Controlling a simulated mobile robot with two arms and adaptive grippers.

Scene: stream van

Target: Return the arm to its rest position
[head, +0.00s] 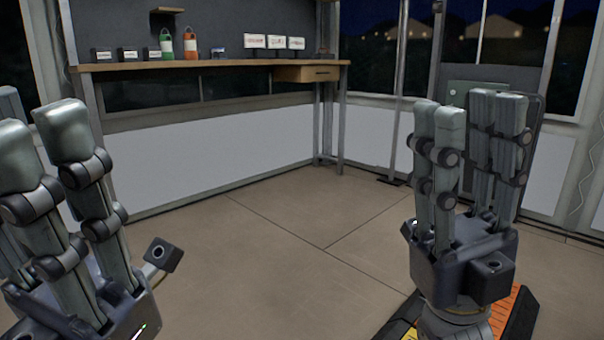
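My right gripper (470,125) stands upright at the right of the head view, its fingers pointing up. The fingers are straight and spread, with nothing between them. My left gripper (62,125) is at the lower left, also with its fingers up and straight. Its thumb-like finger sticks out to the right, and no object shows in it. The left edge of the picture cuts off part of the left gripper. Both grippers are apart from the furniture.
A wooden counter (215,65) runs along the back wall, with a green bottle (167,45), an orange bottle (190,46) and several small label signs on it. A drawer (307,74) is under its right end. The tiled floor (290,220) between my grippers is clear.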

